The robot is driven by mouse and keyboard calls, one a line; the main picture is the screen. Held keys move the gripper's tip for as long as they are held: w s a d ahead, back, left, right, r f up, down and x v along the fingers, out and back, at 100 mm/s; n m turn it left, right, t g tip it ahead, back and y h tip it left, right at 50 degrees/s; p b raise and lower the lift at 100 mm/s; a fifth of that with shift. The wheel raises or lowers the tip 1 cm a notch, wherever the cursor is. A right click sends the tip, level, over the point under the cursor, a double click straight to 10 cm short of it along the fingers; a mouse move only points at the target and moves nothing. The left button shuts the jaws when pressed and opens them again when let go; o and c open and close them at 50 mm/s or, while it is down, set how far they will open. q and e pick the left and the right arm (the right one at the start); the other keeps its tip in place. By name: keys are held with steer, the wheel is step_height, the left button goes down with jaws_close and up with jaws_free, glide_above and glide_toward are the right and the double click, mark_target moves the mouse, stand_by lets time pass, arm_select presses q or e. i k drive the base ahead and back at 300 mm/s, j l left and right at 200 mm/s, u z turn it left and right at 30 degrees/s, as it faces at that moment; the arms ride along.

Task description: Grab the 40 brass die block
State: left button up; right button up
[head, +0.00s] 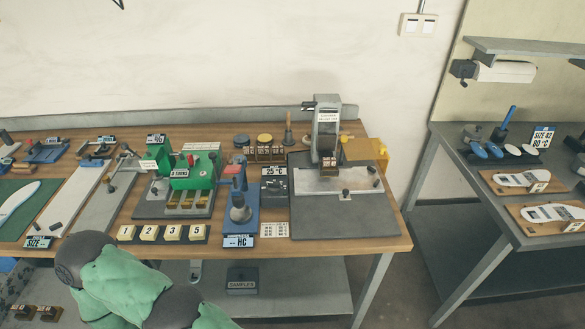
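I cannot read a 40 on any block, so I cannot tell which one is the 40 brass die block. A rack of small brown, marked blocks (264,154) stands at the back of the wooden bench, left of the grey press. Several brass-coloured pieces (187,201) sit in the base of the green device. A green and dark arm of mine crosses the lower left, in front of the bench. Neither gripper shows.
The wooden bench (395,243) is crowded. A grey press (328,135) stands on a dark plate, a blue stand (240,207) left of it. Numbered tiles (173,233) lie near the front edge. A samples box (242,281) is on the lower shelf. A second table (490,218) stands right, across a gap.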

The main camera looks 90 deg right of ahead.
mark_target(328, 163)
steer(key=z, duration=3.25)
steer(key=u, duration=0.35)
steer(key=l+u, duration=1.1)
steer(key=k+l, duration=0.05)
